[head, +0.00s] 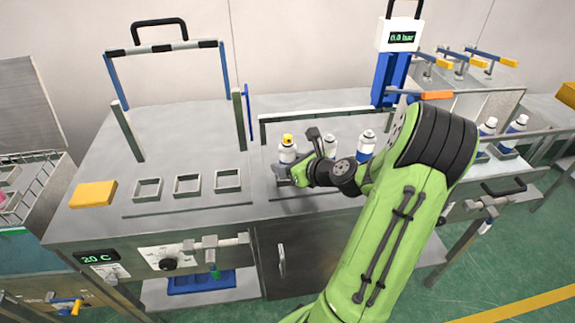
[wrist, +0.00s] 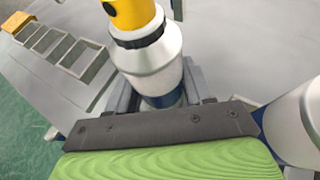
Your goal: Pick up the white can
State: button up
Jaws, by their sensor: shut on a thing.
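A white can (head: 287,153) with a yellow top stands upright on the metal bench, at the left end of a short row of cans. In the wrist view the can (wrist: 152,65) shows a silver-white shoulder, a dark collar, a yellow top and a blue lower part. My gripper (head: 285,176) reaches in from the right and is shut on this can, low on its body. In the wrist view the grey fingers lie on both sides of it. The can's base is hidden, so I cannot tell whether it touches the bench.
Two more white-and-blue cans, a middle one (head: 330,146) and a right one (head: 365,146), stand close to my arm. Empty square holders (head: 187,185) and a yellow block (head: 93,194) lie to the left. A blue post with a display (head: 400,38) stands behind.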

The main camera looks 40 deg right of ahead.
aim_at(287, 136)
notch_tip(287, 136, up, 10)
jog(key=p, duration=0.5)
jog(key=shift+r, duration=0.1)
